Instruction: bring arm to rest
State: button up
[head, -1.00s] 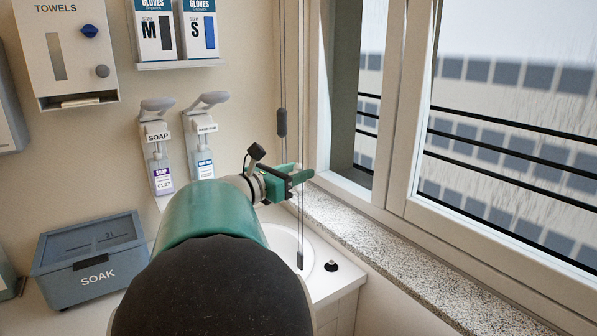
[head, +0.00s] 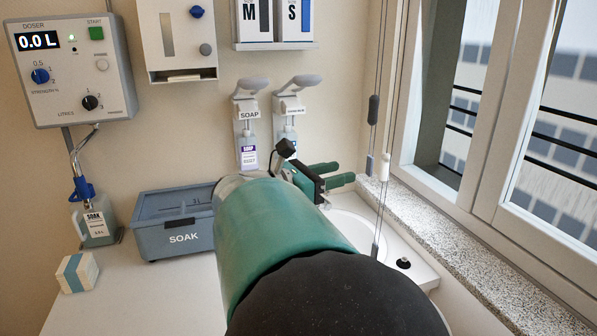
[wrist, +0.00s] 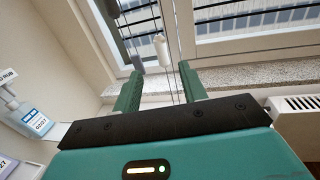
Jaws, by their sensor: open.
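My gripper (head: 332,175) has green fingers and stands out in front of my arm, above the round white sink (head: 352,228). In the wrist view, the two green fingers of my gripper (wrist: 160,92) are apart, with nothing held between them. A hanging cord with a white end piece (wrist: 161,48) shows beyond the gap between the fingers; I cannot tell how far it is from them. My arm hides part of the sink and counter.
A blue-grey SOAK box (head: 172,238) stands on the counter (head: 150,300) left of my arm. Soap dispensers (head: 248,130) hang on the wall behind. A doser panel (head: 72,70) is at the left. The window (head: 480,110) and its granite sill (head: 450,240) bound the right side.

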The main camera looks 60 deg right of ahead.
dwell(0.3)
jog(key=w+a+f+m+t+y, duration=0.4)
jog(key=a+f+t, duration=0.2)
jog(key=a+f, duration=0.45)
jog(key=w+a+f+m+t+y, duration=0.1)
jog(key=a+f+m+t+y, duration=0.1)
jog(key=a, duration=0.8)
jog(key=w+a+f+m+t+y, duration=0.2)
jog(key=a+m+t+y, duration=0.1)
jog(key=a, duration=0.8)
jog(key=w+a+f+m+t+y, duration=0.2)
jog(key=a+t+y, duration=0.2)
jog(key=a, duration=0.6)
jog(key=shift+a+f+m+y, duration=0.15)
jog(key=shift+m+y, duration=0.15)
jog(key=shift+y, duration=0.8)
jog(key=shift+w, duration=0.1)
jog(key=shift+c, duration=0.2)
jog(key=shift+c, duration=0.4)
jog(key=shift+d, duration=0.2)
